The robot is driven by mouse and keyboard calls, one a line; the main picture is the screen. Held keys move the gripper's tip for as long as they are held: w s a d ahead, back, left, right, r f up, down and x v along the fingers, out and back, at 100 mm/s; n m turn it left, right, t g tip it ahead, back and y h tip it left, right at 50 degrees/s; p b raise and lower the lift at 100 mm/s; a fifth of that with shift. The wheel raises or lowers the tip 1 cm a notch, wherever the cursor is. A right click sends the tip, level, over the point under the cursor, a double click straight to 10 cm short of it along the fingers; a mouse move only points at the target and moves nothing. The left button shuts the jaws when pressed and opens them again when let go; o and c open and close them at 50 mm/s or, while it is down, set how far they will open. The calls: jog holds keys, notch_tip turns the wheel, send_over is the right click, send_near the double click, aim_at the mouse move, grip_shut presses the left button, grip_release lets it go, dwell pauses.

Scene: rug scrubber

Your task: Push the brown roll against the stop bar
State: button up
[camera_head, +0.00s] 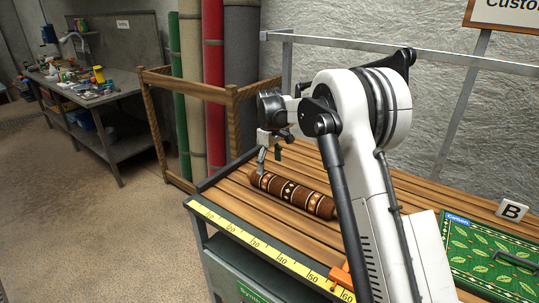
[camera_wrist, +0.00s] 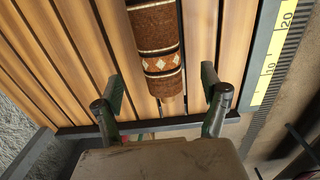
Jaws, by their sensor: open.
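The brown roll (camera_head: 292,194), patterned with cream diamonds and bands, lies on the slatted wooden table top (camera_head: 405,196). In the wrist view, one end of the roll (camera_wrist: 156,32) points down between the fingers. My gripper (camera_head: 269,158) is at the roll's left end in the head view. In the wrist view my gripper (camera_wrist: 162,84) is open, one finger on each side of the roll's end, with gaps showing. A dark raised edge (camera_head: 226,172) runs along the table's left end; I cannot tell whether it is the stop bar.
A yellow ruler (camera_head: 262,246) runs along the table's front edge, with an orange marker (camera_head: 340,275) on it. A wooden rack (camera_head: 205,91) with upright rolls stands behind the left end.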

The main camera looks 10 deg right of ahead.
aim_at(269, 175)
notch_tip(269, 175, down, 9)
jog(key=shift+r, duration=0.2)
jog(key=shift+c, duration=0.5)
jog(key=c, duration=1.8)
jog(key=shift+w+a, duration=0.1)
